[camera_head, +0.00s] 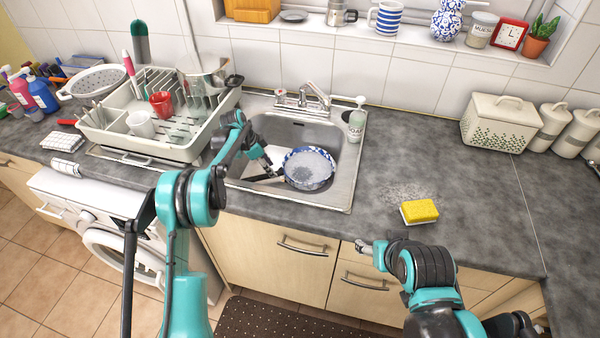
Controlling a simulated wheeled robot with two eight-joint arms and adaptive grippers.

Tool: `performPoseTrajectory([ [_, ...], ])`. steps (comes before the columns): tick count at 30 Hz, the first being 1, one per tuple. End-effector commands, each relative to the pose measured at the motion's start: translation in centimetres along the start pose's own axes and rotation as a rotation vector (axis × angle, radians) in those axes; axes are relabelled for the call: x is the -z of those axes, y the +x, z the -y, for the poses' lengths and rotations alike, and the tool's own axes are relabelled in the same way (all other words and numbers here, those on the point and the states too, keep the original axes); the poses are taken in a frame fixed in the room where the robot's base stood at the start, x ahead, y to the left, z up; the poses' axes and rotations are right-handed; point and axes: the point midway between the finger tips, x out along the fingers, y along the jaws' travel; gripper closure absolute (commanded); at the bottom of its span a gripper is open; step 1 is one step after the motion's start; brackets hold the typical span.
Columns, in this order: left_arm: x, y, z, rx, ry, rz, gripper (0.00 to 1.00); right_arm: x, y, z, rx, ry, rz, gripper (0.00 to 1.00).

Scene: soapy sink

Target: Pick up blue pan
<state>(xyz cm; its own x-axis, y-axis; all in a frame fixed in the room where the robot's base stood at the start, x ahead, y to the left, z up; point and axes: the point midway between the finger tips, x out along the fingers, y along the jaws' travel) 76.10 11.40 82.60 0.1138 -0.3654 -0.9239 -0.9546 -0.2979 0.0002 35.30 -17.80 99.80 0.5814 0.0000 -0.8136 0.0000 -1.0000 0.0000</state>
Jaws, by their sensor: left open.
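A round pan (308,184) with a blue-and-white patterned rim lies in the sink and holds pale, foamy-looking water. My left gripper (270,171) reaches down into the sink just left of the pan. It is open. Dark, slim shapes there overlap, so I cannot tell finger from pan handle, nor whether they touch. My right gripper (364,246) is low in front of the counter edge, away from the sink. Its fingers are too small and foreshortened to judge.
The steel sink (338,188) has a faucet (315,94) behind it and a soap bottle (356,122) at its back right corner. A dish rack (120,140) stands left. A yellow sponge (419,211) lies right on the mostly clear counter (460,185).

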Motion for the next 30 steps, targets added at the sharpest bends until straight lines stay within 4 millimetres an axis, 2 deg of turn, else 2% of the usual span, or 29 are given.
performPoseTrajectory([
  [6,-0.1,3.7,0.0,0.0,0.0,0.0,0.57,-0.8,1.1,0.0,0.0,0.0,0.0,0.38],
  [14,0.0,4.1,0.0,0.0,-0.001,0.0,0.57,-0.8,1.1,0.0,0.0,0.0,0.0,0.38],
  [16,0.0,4.1,0.0,0.0,-0.001,0.0,0.7,-0.8,1.1,0.0,0.0,0.0,0.0,0.38],
  [19,0.0,4.1,0.0,0.0,-0.001,0.0,0.96,-0.8,1.1,0.0,0.0,0.0,0.0,0.38],
  [20,0.0,4.1,0.0,0.0,-0.001,0.0,1.0,-0.8,1.1,0.0,0.0,0.0,0.0,0.38],
  [30,0.1,4.0,0.0,0.001,-0.001,-0.002,1.0,-0.8,1.1,0.0,0.0,0.0,0.0,0.38],
])
